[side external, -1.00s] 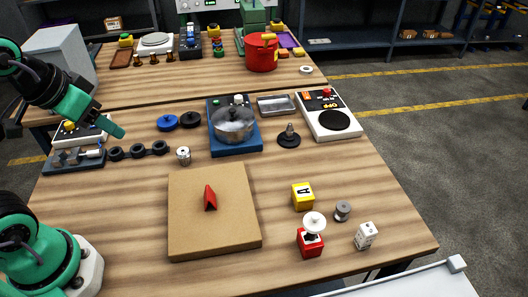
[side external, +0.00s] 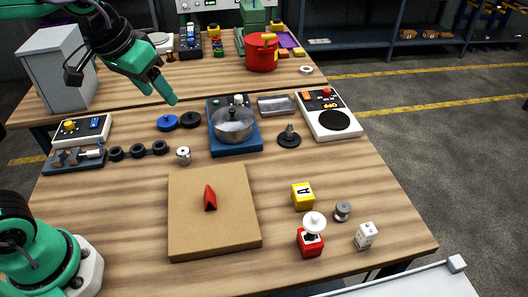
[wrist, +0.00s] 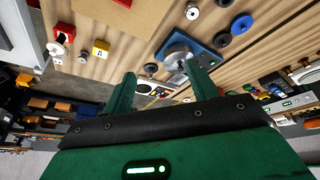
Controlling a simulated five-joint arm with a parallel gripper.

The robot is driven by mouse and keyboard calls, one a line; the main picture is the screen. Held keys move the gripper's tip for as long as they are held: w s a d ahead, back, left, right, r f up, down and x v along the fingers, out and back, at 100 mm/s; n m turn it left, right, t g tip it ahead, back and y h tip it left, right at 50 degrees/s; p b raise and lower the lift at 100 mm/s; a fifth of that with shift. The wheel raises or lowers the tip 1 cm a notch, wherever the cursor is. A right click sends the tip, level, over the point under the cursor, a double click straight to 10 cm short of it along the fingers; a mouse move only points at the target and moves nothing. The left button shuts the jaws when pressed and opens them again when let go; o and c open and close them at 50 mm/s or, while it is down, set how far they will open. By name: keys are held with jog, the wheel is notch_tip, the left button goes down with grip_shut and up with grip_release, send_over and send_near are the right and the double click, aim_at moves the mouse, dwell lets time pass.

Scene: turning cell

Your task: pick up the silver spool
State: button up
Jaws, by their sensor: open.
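The silver spool (side external: 342,211), a small grey flanged piece, stands on the wooden table at the front right in the side view. It is between the yellow lettered block (side external: 303,196) and the white die (side external: 365,235). In the wrist view a small grey shape beside the yellow block looks like the spool (wrist: 82,59). My gripper (side external: 168,97) is raised above the back left of the table, far from the spool. In the wrist view my gripper (wrist: 160,72) shows two green fingers spread apart, with nothing held between them.
A cardboard slab (side external: 190,237) with a red wedge (side external: 210,198) lies in the middle. A red block (side external: 310,242) with a white disc on top stands near the spool. A pot (side external: 233,124) sits on a blue base behind. A small metal cylinder (side external: 183,155) stands behind the slab.

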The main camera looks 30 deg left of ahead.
jog(key=w+d+g, duration=0.1)
jog(key=w+d, duration=0.6)
jog(key=w, duration=0.1)
jog(key=g, duration=0.3)
send_over(343, 207)
jog(key=shift+m+y, duration=0.3)
jog(key=f, duration=2)
jog(key=shift+s+a, duration=0.1)
jog(key=shift+a, duration=0.2)
jog(key=shift+d+f, duration=0.15)
jog(key=shift+f, duration=1.3)
jog(key=shift+w+d+f, duration=0.1)
jog(key=shift+f, duration=1.2)
jog(key=shift+w+d+f, duration=0.1)
jog(key=shift+f, duration=1.2)
